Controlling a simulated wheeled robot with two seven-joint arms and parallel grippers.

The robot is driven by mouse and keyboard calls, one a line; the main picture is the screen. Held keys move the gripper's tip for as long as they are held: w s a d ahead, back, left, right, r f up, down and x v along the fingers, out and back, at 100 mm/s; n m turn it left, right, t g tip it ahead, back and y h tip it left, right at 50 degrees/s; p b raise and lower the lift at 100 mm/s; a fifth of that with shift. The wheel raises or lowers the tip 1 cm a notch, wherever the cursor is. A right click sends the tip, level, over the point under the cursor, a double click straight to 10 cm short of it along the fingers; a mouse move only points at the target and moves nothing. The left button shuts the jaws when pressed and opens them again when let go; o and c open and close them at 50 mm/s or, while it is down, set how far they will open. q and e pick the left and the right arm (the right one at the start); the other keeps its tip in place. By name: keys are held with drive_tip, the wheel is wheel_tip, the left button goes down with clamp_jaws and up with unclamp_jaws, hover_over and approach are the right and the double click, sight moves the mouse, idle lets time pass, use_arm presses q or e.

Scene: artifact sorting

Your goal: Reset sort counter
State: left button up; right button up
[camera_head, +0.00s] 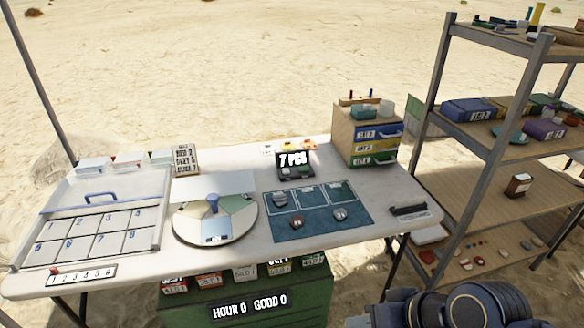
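A small black display (295,162) reading "7 PCS" stands upright toward the back of the white table. A sign reading "HOUR 0 GOOD 0" (249,306) is on the front of the green box below the table's front edge. A numbered strip (83,274) with a red marker at its left end lies at the table's front left corner. My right gripper (440,308) shows only in part at the bottom right, low and apart from the table. Its fingers cannot be made out. My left gripper is not in view.
A numbered tray (160,240), a round sorting dish (181,230) and a blue mat (325,228) with several stones cover the table (395,190). A drawer box (349,138) stands at the back right. A metal shelf (458,128) with boxes rises at the right.

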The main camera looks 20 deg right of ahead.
drive_tip(key=shift+c, duration=0.3)
clamp_jaws()
idle(1.3)
